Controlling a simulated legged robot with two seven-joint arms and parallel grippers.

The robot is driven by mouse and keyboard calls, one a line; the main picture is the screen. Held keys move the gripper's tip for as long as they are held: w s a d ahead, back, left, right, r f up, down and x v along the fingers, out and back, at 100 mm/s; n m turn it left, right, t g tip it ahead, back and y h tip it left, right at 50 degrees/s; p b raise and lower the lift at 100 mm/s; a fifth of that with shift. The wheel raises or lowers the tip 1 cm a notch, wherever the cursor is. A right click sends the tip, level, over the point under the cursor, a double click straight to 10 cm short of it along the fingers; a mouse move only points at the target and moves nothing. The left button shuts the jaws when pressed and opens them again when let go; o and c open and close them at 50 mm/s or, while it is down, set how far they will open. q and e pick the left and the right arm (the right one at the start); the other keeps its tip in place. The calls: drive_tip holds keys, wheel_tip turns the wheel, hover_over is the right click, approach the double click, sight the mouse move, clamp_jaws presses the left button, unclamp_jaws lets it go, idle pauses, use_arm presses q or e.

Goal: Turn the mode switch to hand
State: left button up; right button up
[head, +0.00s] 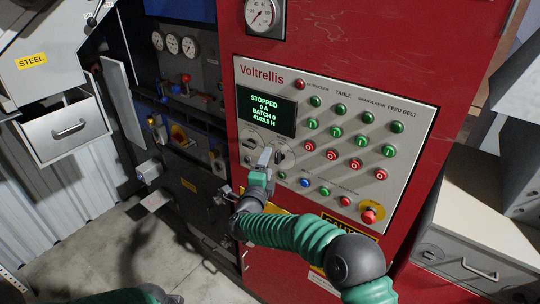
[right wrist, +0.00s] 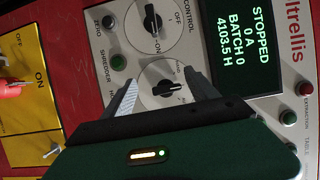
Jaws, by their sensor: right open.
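The mode switch is a black rotary knob on a pale round dial (right wrist: 168,90) in the right wrist view. Its small labels are hard to read there. My right gripper (right wrist: 160,78) is open, with one finger on either side of the knob; I cannot tell whether they touch it. In the head view my right gripper (head: 265,157) is at the lower left of the control panel, in front of the dials, and partly hides the mode switch (head: 281,156). Part of my left arm shows at the bottom left; its gripper is out of view.
A second black knob, marked control off/on (right wrist: 152,18), sits beside the mode switch. The display (head: 266,111) reads STOPPED. Several green and red buttons (head: 357,164) fill the panel's right side. A red emergency button (head: 369,215) sits at its lower right.

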sight(277, 160)
drive_tip(key=d, duration=0.3)
drive_tip(key=w+d, duration=0.1)
drive_tip(key=shift+d+r, duration=0.25)
drive_tip(key=shift+d, duration=0.25)
drive_tip(key=shift+c, duration=1.2)
drive_tip(key=shift+a, duration=0.75)
drive_tip(key=c, duration=0.5)
drive_tip(key=shift+w+a+f, duration=0.1)
drive_tip(key=shift+a, duration=0.5)
drive_tip(key=c, duration=0.5)
drive_tip(key=shift+c, duration=0.6)
use_arm(q)
drive_tip(key=shift+s+d+r, duration=0.15)
drive_tip(key=shift+d+r, duration=0.15)
drive_tip(key=shift+d, duration=0.25)
drive_tip(key=shift+s+d+r, duration=0.1)
drive_tip(key=shift+d+r, duration=0.15)
drive_tip(key=shift+d, duration=0.25)
use_arm(e)
drive_tip(key=shift+d+f, duration=0.1)
drive_tip(key=shift+d, duration=0.3)
